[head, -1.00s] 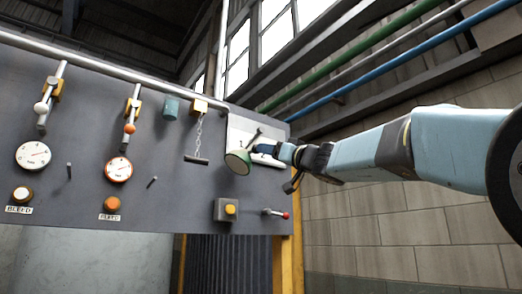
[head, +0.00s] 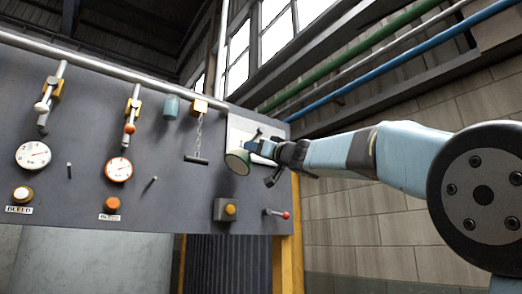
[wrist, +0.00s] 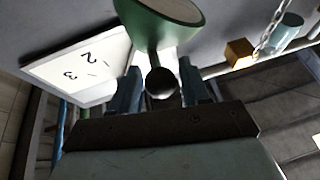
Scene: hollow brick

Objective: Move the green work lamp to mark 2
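The green work lamp (head: 237,162) has a cone-shaped shade with a pale face. It is in front of the lower left of the white marked board (head: 241,130). In the wrist view, the lamp (wrist: 158,22) is at the top, and its stem and dark round end lie between the fingers. My gripper (wrist: 162,85) is shut on the lamp; in the head view my gripper (head: 259,148) is just right of the shade. Contact between lamp and board cannot be told.
A grey panel (head: 70,190) carries gauges, buttons and valves. A chain with a bar (head: 196,160) hangs left of the lamp. A yellow button box (head: 228,209) and a red-tipped lever (head: 277,213) are below.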

